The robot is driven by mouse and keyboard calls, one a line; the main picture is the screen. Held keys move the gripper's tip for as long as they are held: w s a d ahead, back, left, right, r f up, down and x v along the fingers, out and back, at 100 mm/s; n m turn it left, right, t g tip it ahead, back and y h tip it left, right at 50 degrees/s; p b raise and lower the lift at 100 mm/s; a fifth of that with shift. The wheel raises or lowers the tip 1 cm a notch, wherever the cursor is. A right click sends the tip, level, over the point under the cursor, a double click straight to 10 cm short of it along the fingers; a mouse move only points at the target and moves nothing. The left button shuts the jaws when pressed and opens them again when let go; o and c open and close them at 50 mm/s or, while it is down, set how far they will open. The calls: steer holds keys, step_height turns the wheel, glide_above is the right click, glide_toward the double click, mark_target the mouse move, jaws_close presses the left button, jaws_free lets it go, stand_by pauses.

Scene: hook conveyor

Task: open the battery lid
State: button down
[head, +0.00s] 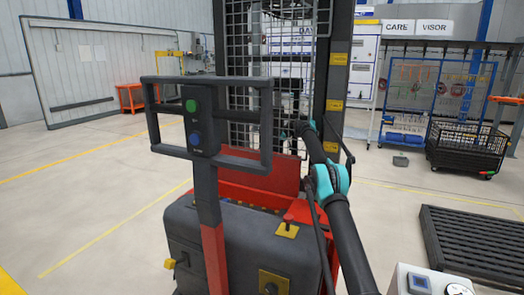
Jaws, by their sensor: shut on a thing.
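A stacker truck with a dark grey body (238,250) stands in the middle of the head view. Its red battery lid (262,178) is tilted up, with its face showing behind the battery compartment. A row of small yellow and blue battery caps (245,207) shows under it. My arm reaches in from the lower right, and its teal joint is just right of the lid. My gripper (293,133) is small and dark at the far end of the arm, near the lid's upper right edge. It is shut on the lid; the fingertips and exact contact are hard to make out.
The truck's handle frame (205,80) with green and blue buttons stands in front of the lid. A mesh mast (250,55) rises behind. A black pallet (470,240) and a grey control box (430,282) are at right. The floor at left is clear.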

step_height(320, 180, down, 2)
steer(key=shift+s+f, duration=0.1)
steer(key=shift+f, duration=0.1)
steer(key=c, duration=1.6)
jaws_free()
steer(key=o, duration=0.9)
steer(key=shift+a+f, duration=0.15)
steer(key=shift+f, duration=0.15)
steer(key=shift+o, duration=0.6)
steer(key=shift+w+d, duration=0.25)
steer(key=shift+w, duration=0.05)
steer(key=c, duration=0.8)
steer(key=shift+r, duration=0.1)
steer(key=shift+c, duration=1.1)
steer(key=shift+r, duration=0.1)
